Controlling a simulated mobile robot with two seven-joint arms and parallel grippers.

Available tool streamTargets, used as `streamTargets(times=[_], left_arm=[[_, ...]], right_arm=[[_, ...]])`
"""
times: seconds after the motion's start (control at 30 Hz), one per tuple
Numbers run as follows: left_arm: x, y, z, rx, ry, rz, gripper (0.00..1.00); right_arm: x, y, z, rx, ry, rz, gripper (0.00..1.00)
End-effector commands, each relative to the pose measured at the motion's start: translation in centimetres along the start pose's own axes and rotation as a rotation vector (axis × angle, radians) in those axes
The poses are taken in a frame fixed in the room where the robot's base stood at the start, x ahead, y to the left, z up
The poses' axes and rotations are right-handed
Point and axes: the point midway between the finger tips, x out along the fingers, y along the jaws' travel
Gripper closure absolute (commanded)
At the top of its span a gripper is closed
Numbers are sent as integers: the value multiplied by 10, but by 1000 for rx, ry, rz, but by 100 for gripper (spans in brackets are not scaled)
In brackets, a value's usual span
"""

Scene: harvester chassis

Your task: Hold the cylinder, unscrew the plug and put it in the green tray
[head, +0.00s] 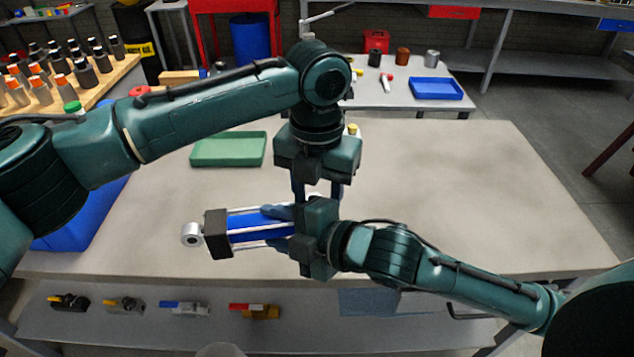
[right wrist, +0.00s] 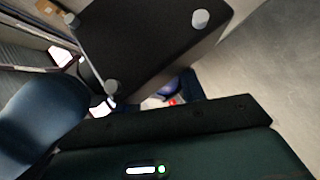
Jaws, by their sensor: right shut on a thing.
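The cylinder (head: 258,228) has a blue body, silver rods, a black end block and a silver eye at its left end. It lies level above the table. My right gripper (head: 282,227) comes from the right and is shut on it. The black block (right wrist: 145,45) fills the top of the right wrist view. My left gripper (head: 318,190) points down at the cylinder's right end; its fingers look apart, but the tips are hidden behind the right gripper. I cannot make out the plug. The green tray (head: 228,164) is at the back left of the table and looks empty.
A blue bin (head: 75,225) stands at the table's left edge. A small yellow-topped thing (head: 352,129) shows behind my left gripper. The table's right half (head: 470,190) is clear. A back table holds a blue tray (head: 436,88) and several small parts.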

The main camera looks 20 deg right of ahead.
Motion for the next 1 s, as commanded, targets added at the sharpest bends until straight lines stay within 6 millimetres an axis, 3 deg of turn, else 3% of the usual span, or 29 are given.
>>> streamTargets(times=[0.13,0.67,0.83,1.0], left_arm=[[0,0,0,0,0,0,57],[-1,-2,0,4,0,-4,100],[-1,-4,0,-23,0,-7,100],[-1,-5,0,-273,2,-11,100]], right_arm=[[-1,6,-3,-3,8,16,100],[-1,6,-3,-4,9,16,100],[-1,6,-3,-4,9,16,100],[-1,6,-3,-4,10,16,100]])
